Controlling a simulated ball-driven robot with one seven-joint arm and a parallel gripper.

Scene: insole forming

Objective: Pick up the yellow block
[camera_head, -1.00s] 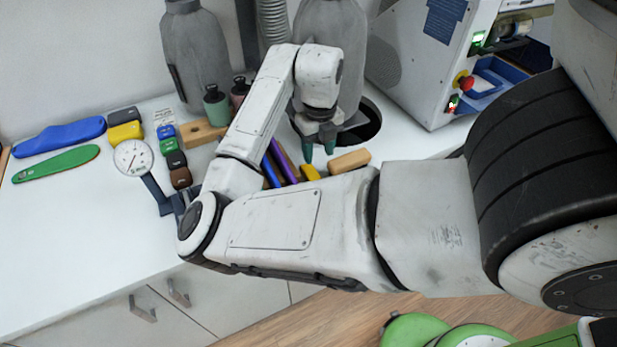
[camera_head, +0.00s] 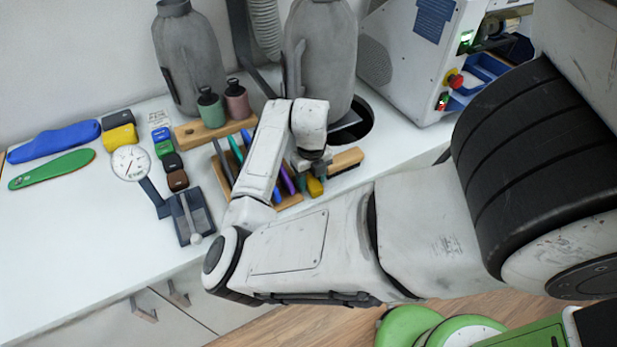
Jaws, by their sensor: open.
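A yellow block (camera_head: 119,138) lies at the back left of the white worktop, behind the dial gauge and in front of a black block. A second yellow piece (camera_head: 315,187) shows right by my gripper, beside the tool rack; I cannot tell its full shape. My gripper (camera_head: 311,174) is open and low over the right end of the rack. Its fingers are partly hidden by its own body, and I cannot tell whether they touch anything. It is far to the right of the yellow block behind the gauge.
A dial gauge (camera_head: 130,163) stands on a dark stand. Beside it are small coloured blocks (camera_head: 167,150). Blue (camera_head: 54,140) and green (camera_head: 52,169) insoles lie left. Bottles (camera_head: 211,108) and a wooden brush (camera_head: 345,160) are near my arm. The front-left worktop is clear.

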